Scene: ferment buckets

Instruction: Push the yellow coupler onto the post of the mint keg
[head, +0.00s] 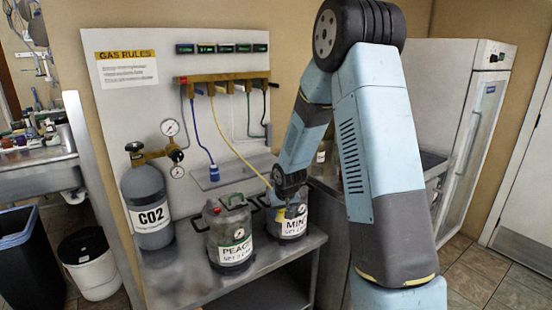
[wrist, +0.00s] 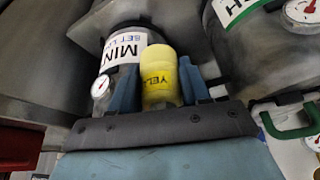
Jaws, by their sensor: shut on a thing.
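The mint keg (head: 291,227) stands on the steel bench, right of the peach keg. Its white label also shows in the wrist view (wrist: 119,49), beyond my gripper. My gripper (wrist: 158,88) is shut on the yellow coupler (wrist: 160,72), which sits between the two blue fingers with its "YEL" lettering showing. In the head view the gripper is at the top of the mint keg, and the yellow coupler (head: 281,213) shows small there. The keg's post is hidden, so I cannot tell whether the coupler touches it.
The peach keg (head: 231,250) stands close on the left, with the CO2 cylinder (head: 150,205) farther left. A yellow hose (head: 232,140) runs from the wall manifold (head: 222,79) toward my gripper. A blue hose (head: 200,140) hangs to its left. A tall cabinet (head: 455,130) stands at right.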

